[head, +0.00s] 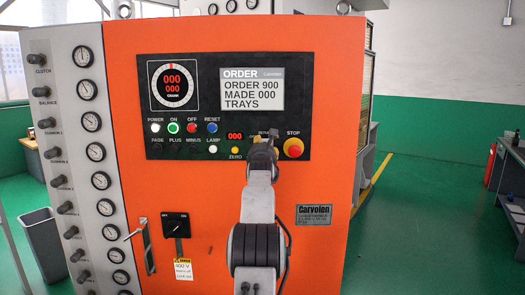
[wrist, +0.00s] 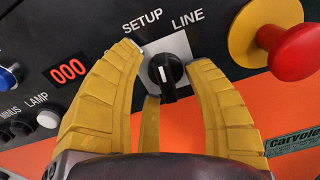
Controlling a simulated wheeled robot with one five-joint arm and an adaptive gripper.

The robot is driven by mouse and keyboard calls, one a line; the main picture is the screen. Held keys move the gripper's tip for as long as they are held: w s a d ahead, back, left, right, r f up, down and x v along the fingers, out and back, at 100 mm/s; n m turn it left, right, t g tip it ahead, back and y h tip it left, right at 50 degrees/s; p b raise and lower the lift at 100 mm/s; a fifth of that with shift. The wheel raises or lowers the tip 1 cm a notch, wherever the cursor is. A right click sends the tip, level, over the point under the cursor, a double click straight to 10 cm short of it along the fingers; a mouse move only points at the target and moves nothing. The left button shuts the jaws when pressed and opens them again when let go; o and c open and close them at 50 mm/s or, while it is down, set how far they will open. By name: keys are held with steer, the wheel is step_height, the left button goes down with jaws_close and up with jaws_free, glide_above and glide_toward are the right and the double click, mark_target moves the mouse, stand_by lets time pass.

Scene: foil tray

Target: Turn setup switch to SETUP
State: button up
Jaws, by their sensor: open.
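The setup switch (wrist: 165,75) is a black knob with a white mark on a pale plate, under the printed words SETUP at left and LINE at right. Its white mark shows on the upper part of the knob; I cannot tell surely which word it points to. My gripper (wrist: 164,64) is open, its yellow ribbed fingers on either side of the knob, with a third finger below it. I cannot tell whether any finger touches the knob. In the head view my gripper (head: 264,148) covers the switch on the black panel.
The red STOP button (head: 293,147) on its yellow base is close to the right of my gripper; it also shows in the wrist view (wrist: 297,48). A red 000 display (wrist: 69,70) and a white LAMP button (wrist: 48,119) lie left. The order screen (head: 252,89) is above.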

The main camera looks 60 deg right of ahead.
steer(key=shift+a, duration=0.1)
steer(key=v, duration=1.2)
stand_by(0.6)
